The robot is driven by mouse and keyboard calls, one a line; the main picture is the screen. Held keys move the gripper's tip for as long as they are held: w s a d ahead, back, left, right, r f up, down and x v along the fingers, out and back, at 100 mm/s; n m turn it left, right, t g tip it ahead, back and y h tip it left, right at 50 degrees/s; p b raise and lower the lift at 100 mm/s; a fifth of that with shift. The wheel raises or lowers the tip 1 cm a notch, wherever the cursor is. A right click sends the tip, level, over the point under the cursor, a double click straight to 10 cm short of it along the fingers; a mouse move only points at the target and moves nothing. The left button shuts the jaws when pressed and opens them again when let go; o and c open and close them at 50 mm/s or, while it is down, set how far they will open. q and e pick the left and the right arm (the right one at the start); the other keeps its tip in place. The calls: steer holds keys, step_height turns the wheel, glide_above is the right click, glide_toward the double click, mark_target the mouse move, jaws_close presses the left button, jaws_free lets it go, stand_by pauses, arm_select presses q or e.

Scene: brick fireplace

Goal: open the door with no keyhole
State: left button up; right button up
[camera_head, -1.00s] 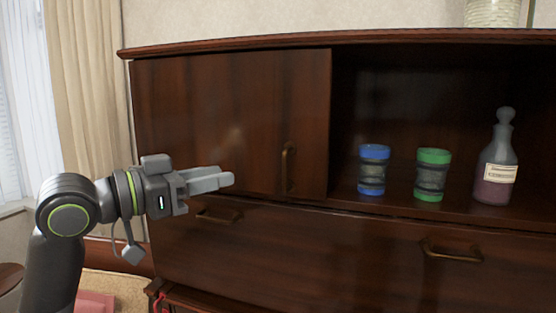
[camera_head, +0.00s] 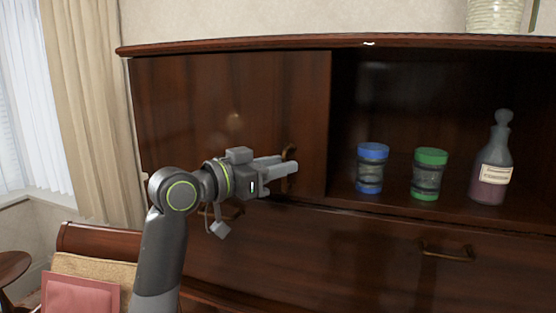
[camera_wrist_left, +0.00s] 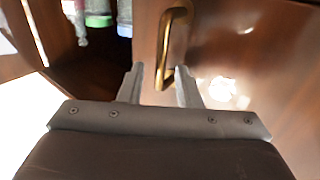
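The dark wooden cabinet door (camera_head: 200,115) on the left of the cabinet is closed and shows no keyhole. Its brass bar handle (camera_head: 290,152) stands upright near the door's right edge. My left gripper (camera_head: 294,165) is at the handle, and its fingers hide the handle's lower part in the head view. In the left wrist view my left gripper (camera_wrist_left: 160,72) is open, with its fingers apart. The handle (camera_wrist_left: 178,12) is just ahead there, its lower end appearing between the fingertips. I cannot tell whether they touch it. My right gripper is not in view.
The open compartment to the right holds a blue-lidded jar (camera_head: 370,168), a green-lidded jar (camera_head: 427,174) and a stoppered bottle (camera_head: 493,165). A drawer (camera_head: 350,245) with brass handles lies below. A chair with a pink cushion (camera_head: 80,294) stands at lower left.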

arm_select(q)
steer(key=shift+w+d, duration=0.1)
steer(key=shift+d, duration=0.05)
jaws_close()
stand_by(0.4)
